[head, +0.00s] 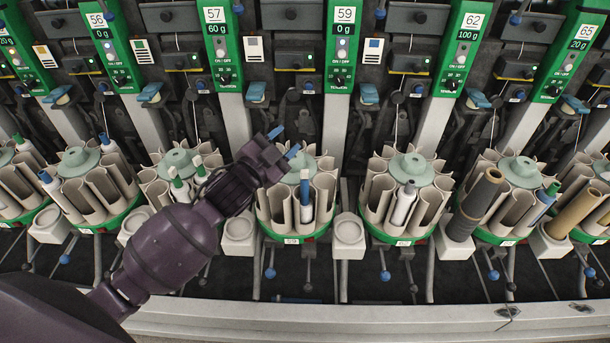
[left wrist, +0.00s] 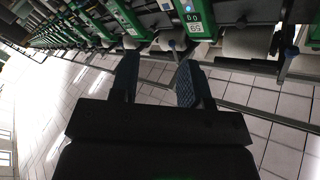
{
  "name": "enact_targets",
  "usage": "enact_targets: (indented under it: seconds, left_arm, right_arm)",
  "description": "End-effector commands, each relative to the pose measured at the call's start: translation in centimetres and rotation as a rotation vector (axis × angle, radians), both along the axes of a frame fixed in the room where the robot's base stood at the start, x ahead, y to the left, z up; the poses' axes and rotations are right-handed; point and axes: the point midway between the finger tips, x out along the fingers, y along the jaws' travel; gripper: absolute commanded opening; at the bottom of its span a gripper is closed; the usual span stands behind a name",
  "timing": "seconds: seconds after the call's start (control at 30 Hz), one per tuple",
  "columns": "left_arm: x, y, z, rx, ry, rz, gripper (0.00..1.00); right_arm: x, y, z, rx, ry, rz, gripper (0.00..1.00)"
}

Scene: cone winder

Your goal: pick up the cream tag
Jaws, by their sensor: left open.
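I cannot tell which is the cream tag. My left gripper (head: 285,141) is open and empty, below the plain-looking tag and slightly right of it, above a round bobbin magazine. In the left wrist view, its two dark fingers (left wrist: 157,72) are apart with nothing between them. My right gripper is not in view.
Green numbered panels (head: 341,45) stand in a row along the machine. Round magazines with bobbins (head: 403,203) line the front, with pale boxes (head: 348,236) between them. A light rail (head: 400,318) runs along the near edge. Tiled floor (left wrist: 60,95) shows in the wrist view.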

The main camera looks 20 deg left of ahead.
Motion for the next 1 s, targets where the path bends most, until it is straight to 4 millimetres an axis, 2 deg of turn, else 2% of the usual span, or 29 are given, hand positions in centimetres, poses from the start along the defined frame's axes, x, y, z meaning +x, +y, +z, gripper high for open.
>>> enact_targets:
  seconds: [0.03, 0.1, 0.3, 0.4, 0.5, 0.6, 0.73, 0.87, 1.0]
  left_arm:
    - [1.2, -0.8, 2.1, 0.069, -0.085, -0.038, 0.43]
    - [2.2, -2.1, 5.0, 0.166, -0.203, -0.088, 0.43]
    - [3.4, -6.1, 12.3, 0.489, -0.575, -0.25, 0.43]
    - [3.1, -8.2, 14.9, 0.685, -0.772, -0.346, 0.43]
    - [2.5, -10.1, 16.3, 0.913, -0.97, -0.46, 0.43]
    - [1.9, -11.2, 16.2, 1.173, -1.151, -0.597, 0.43]
    - [1.6, -10.8, 14.0, 1.501, -1.31, -0.799, 0.43]
    - [1.7, -8.5, 10.3, 1.797, -1.375, -1.035, 0.43]
    - [1.5, -4.9, 5.6, 2.032, -1.357, -1.327, 0.43]
  right_arm:
    - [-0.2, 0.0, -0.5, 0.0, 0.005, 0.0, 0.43]
    - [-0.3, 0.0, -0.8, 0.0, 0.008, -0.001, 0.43]
    - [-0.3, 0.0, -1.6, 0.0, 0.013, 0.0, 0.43]
    - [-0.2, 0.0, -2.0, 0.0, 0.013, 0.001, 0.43]
    - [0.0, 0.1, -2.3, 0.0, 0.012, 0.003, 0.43]
    - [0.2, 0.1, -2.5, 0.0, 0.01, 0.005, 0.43]
    - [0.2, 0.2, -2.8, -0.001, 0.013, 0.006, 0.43]
    - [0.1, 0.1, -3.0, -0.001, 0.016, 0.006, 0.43]
    - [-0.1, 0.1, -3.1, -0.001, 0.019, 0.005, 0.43]
